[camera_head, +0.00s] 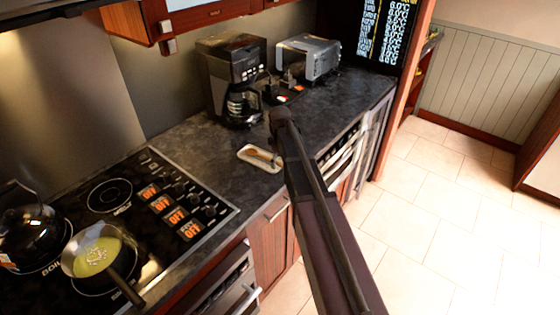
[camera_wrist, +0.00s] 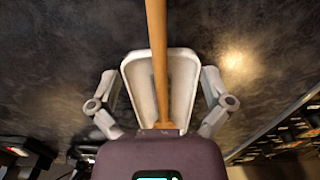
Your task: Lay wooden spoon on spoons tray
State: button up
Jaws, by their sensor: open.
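The white spoons tray (camera_head: 276,164) lies on the dark counter, right of the cooktop. The brown wooden spoon (camera_head: 257,153) shows over it, partly hidden by my arm. In the wrist view the tray (camera_wrist: 134,72) is below my gripper (camera_wrist: 160,78), between its two spread fingers. The spoon's handle (camera_wrist: 156,40) runs lengthwise over the tray and past its far rim. My gripper is open, with a gap between each finger and the spoon. The spoon's lower end is hidden by my wrist. In the head view my arm hides the gripper's fingers.
A black coffee maker (camera_head: 234,80) and a silver toaster (camera_head: 309,58) stand behind the tray. The cooktop (camera_head: 147,207) at left holds a pan (camera_head: 97,251) and a black kettle (camera_head: 30,232). Counter right of the toaster is clear.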

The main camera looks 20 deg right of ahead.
jog(key=shift+r, duration=0.15)
notch_tip(320, 180, up, 8)
jog(key=p, duration=0.8)
jog(key=shift+r+p, duration=0.15)
jog(key=shift+p, duration=0.15)
jog(key=shift+s, duration=0.1)
dwell(0.4)
jog(key=s+a+f+m+b, duration=0.1)
jog(key=s+m, duration=0.3)
jog(key=s, duration=0.7)
jog(key=s+a+m, duration=0.4)
jog(key=s, duration=0.7)
jog(key=shift+s+f+b, duration=0.15)
jog(key=shift+f+b, duration=0.2)
